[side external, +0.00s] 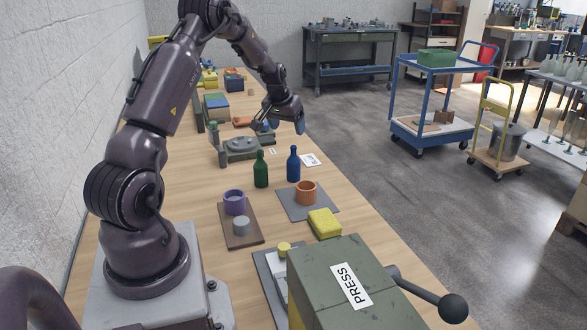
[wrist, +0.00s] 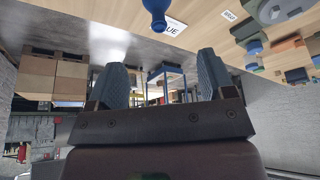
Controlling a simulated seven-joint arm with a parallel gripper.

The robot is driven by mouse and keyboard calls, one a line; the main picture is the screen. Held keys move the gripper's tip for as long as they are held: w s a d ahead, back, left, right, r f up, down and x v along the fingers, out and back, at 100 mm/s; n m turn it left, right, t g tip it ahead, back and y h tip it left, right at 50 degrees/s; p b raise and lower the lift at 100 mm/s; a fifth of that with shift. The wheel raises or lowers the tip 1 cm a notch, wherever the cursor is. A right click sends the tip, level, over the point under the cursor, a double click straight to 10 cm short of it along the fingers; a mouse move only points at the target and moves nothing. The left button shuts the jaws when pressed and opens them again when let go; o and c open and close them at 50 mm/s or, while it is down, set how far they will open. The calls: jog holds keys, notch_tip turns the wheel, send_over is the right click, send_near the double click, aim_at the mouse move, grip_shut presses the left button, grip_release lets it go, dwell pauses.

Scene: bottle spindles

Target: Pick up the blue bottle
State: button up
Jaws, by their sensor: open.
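The blue bottle (side external: 293,166) stands upright on the wooden table, just right of a green bottle (side external: 261,171). In the wrist view, the blue bottle (wrist: 156,9) shows only in part, cut off by the top edge. My gripper (side external: 279,124) is open and empty. In the side external view it hangs above the table, higher in the picture than the bottles and apart from them. In the wrist view, the two fingers of my gripper (wrist: 161,62) stand wide apart with nothing between them.
A white label card (side external: 311,160) lies beside the blue bottle. An orange cup (side external: 306,193) on a grey mat and a yellow sponge (side external: 324,223) are nearer the camera. A purple cup (side external: 234,202) stands on a brown board. A grey-green fixture (side external: 240,148) is behind the green bottle.

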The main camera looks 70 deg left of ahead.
aim_at(293, 148)
jog(key=x, duration=1.2)
jog(key=shift+s+d+f, duration=0.15)
jog(key=shift+d+f, duration=0.1)
jog(key=shift+f, duration=0.05)
jog(key=shift+r, duration=0.1)
jog(key=c, duration=1.1)
